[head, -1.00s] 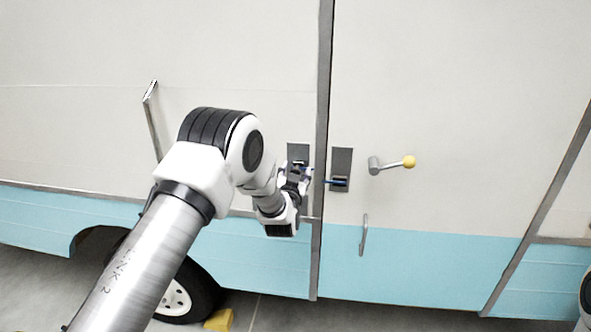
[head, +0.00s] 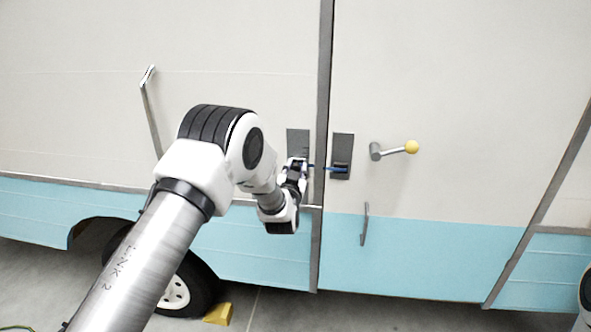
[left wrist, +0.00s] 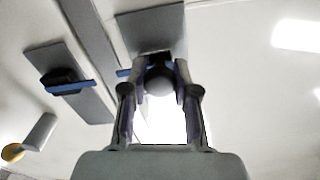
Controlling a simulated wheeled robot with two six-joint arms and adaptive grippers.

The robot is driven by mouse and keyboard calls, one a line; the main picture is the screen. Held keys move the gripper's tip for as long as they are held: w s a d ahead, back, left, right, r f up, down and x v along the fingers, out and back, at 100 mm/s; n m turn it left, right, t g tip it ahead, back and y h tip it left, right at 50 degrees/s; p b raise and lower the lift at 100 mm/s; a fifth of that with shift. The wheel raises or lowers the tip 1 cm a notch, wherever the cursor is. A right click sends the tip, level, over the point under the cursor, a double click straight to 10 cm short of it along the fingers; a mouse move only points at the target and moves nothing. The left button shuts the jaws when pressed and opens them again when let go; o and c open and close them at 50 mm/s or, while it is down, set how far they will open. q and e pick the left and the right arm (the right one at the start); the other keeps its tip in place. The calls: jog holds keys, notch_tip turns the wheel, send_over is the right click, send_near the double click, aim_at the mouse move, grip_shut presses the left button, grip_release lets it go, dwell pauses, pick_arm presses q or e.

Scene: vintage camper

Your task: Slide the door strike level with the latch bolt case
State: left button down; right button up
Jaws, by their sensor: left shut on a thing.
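The door strike (left wrist: 160,60) is a dark piece on a grey plate (head: 298,138) left of the door post. My left gripper (head: 298,165) is shut on it. The fingers hide much of the strike; in the left wrist view my left gripper (left wrist: 160,85) closes around a dark rounded part. The latch bolt case (head: 341,168) is a dark box on the grey plate (head: 342,143) right of the post. It also shows in the left wrist view (left wrist: 62,77) with a blue stripe. The blue marks on both sides look about in line. My right gripper is not seen.
A lever with a yellow knob (head: 411,147) sticks out right of the case. A grab handle (head: 365,224) is below it. Another grab bar (head: 151,110) is at upper left.

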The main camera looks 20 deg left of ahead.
pick_arm(q)
jog(key=c, duration=0.9)
grip_release()
jog(key=shift+s+f, duration=0.1)
jog(key=shift+f, duration=0.25)
jog(key=shift+o, duration=0.2)
jog(key=shift+r, duration=0.1)
jog(key=v, duration=1.1)
jog(key=shift+s, duration=0.4)
jog(key=shift+d, duration=0.15)
